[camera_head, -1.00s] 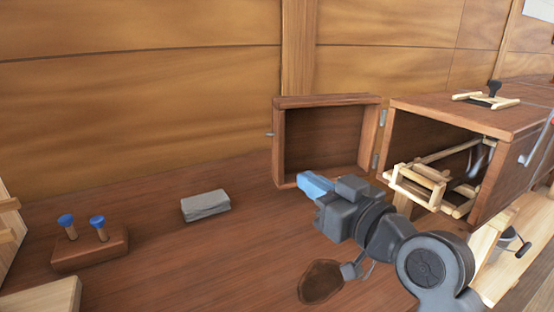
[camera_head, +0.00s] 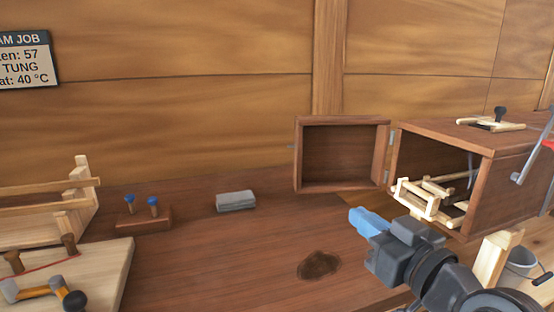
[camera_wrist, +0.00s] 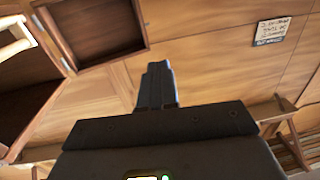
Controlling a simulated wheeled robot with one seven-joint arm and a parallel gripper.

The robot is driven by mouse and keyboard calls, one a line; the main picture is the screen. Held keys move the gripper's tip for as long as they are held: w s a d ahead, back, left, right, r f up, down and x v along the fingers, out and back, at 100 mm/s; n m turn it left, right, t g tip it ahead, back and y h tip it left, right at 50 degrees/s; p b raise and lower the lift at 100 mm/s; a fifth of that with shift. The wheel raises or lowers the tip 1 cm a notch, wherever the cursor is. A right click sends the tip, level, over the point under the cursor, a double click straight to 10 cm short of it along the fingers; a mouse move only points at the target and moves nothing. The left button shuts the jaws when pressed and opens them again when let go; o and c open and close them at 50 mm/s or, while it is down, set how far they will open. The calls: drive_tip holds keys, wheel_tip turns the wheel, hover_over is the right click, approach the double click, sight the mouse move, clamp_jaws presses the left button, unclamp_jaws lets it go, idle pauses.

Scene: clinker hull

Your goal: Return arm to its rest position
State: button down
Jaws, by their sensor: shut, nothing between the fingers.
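My gripper (camera_head: 357,219) is at the lower right in the head view, with its blue fingers together and nothing between them. It points up and left, in front of the open wooden box (camera_head: 467,136). In the wrist view the closed fingers (camera_wrist: 156,85) stand in the middle, dark against the plank wall. The box's door (camera_head: 343,157) hangs open to the left. A pale wooden rack (camera_head: 415,199) sits inside the box at its mouth. My gripper appears apart from the door and rack.
A grey block (camera_head: 236,201) and a wooden stand with two blue-topped pegs (camera_head: 143,218) are on the bench. A pale board with fittings (camera_head: 90,275) lies at the lower left. A bucket (camera_head: 521,262) is at the right. The bench middle is clear, with a dark stain (camera_head: 319,265).

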drive_tip(key=s+d+f+m+h+p, duration=0.1)
drive_tip(key=s+d+f+m+h, duration=0.15)
drive_tip(key=s+f, duration=0.6)
drive_tip(key=s+d+f+m+h, duration=0.2)
drive_tip(key=s+d+f+h, duration=0.1)
drive_tip(key=s+f, duration=0.5)
drive_tip(key=s+d+r+h, duration=0.1)
drive_tip(key=s+r, duration=0.1)
drive_tip(key=s, duration=1.1)
drive_tip(key=s+r+g+h+p, duration=0.1)
drive_tip(key=s, duration=1.2)
drive_tip(key=shift+d+r+g, duration=0.3)
drive_tip(key=shift+d+r, duration=0.05)
drive_tip(key=shift+r, duration=0.05)
drive_tip(key=shift+f, duration=0.15)
